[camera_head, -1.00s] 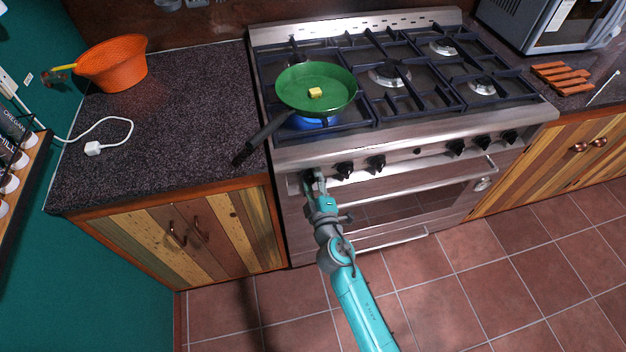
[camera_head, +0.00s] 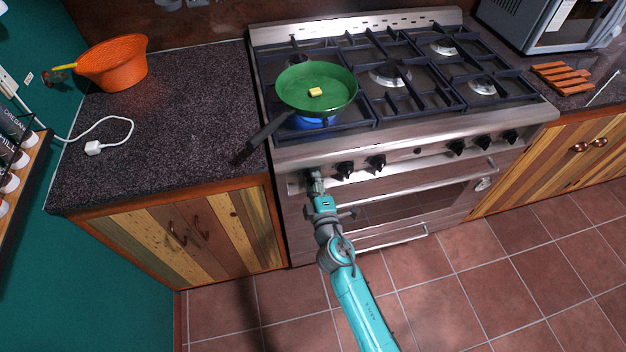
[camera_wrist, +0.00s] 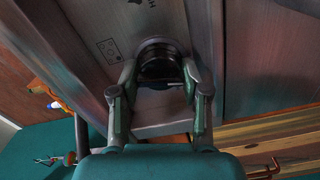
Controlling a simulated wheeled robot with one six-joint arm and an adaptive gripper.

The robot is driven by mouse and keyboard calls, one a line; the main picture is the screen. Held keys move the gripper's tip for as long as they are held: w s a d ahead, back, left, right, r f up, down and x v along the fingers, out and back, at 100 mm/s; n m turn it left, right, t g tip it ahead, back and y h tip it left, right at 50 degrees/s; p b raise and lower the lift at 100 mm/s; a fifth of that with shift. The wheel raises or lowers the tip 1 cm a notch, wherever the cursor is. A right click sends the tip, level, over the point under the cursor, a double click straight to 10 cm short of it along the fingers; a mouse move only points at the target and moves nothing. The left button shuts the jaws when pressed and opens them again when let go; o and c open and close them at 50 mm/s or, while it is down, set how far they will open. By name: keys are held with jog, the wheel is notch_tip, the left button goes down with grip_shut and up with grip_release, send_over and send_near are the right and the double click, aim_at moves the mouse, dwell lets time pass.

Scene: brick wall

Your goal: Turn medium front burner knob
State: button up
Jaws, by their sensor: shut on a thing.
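The stove (camera_head: 440,150) has a row of black knobs along its steel front panel. My gripper (camera_head: 313,178) is at the leftmost knob, which it mostly hides in the head view. In the wrist view the round black knob (camera_wrist: 159,66) sits between the two fingers of my gripper (camera_wrist: 161,84), which are shut on it. A burner symbol is printed on the panel beside the knob. A blue flame (camera_head: 312,122) shows under the green pan (camera_head: 318,84) on the front left burner. A yellow cube (camera_head: 316,92) lies in the pan.
Two more knobs (camera_head: 344,170) stand just right of my gripper. The oven door handle (camera_head: 420,181) runs below the panel. The pan's dark handle (camera_head: 262,138) sticks out over the counter. An orange colander (camera_head: 113,63) is on the left counter.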

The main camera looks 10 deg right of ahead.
jog(key=o, duration=1.1)
jog(key=shift+o, duration=0.2)
jog(key=s, duration=0.8)
jog(key=shift+s+f, duration=0.1)
jog(key=s+d+f+m+g+y, duration=0.1)
jog(key=s+d+m, duration=0.15)
jog(key=s, duration=0.85)
jog(key=s+d+f+m+g, duration=0.1)
jog(key=s+f+m, duration=0.15)
jog(key=s, duration=0.85)
jog(key=s+d+r+m, duration=0.1)
jog(key=s+r+m, duration=0.4)
jog(key=s, duration=0.4)
jog(key=s+d+r+m+g+h, duration=0.1)
jog(key=s+r+m, duration=0.4)
jog(key=s+r, duration=0.2)
jog(key=shift+s+d, duration=0.15)
jog(key=shift+s, duration=0.8)
